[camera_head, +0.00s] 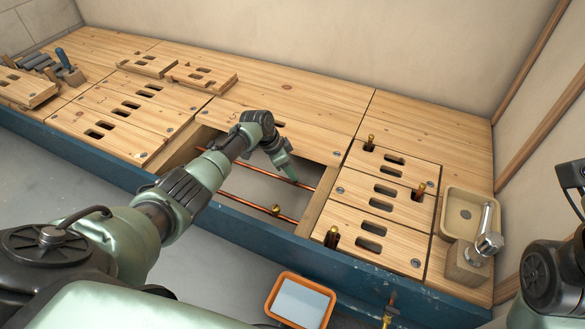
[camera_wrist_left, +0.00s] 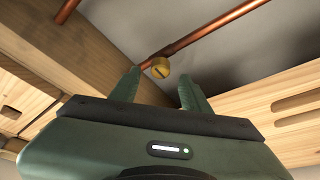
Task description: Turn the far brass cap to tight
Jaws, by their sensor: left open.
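My left gripper (camera_head: 291,178) reaches down into the open bay in the wooden bench, at the far copper pipe (camera_head: 233,168). In the left wrist view its two fingers (camera_wrist_left: 160,84) are apart. A round brass cap (camera_wrist_left: 160,68) with a dark line across its face sits at a copper pipe (camera_wrist_left: 205,35), just beyond the fingertips and between them in the picture. Contact cannot be seen. In the head view the far cap is hidden by my gripper. The near brass cap (camera_head: 276,209) is on the near copper pipe (camera_head: 250,207).
Slotted wooden panels (camera_head: 375,234) flank the bay, with upright brass fittings (camera_head: 332,237) on the right. A beige basin (camera_head: 463,213) and tap (camera_head: 487,236) stand at the right end. An orange tray (camera_head: 318,283) is in front. My right arm shows at the right edge.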

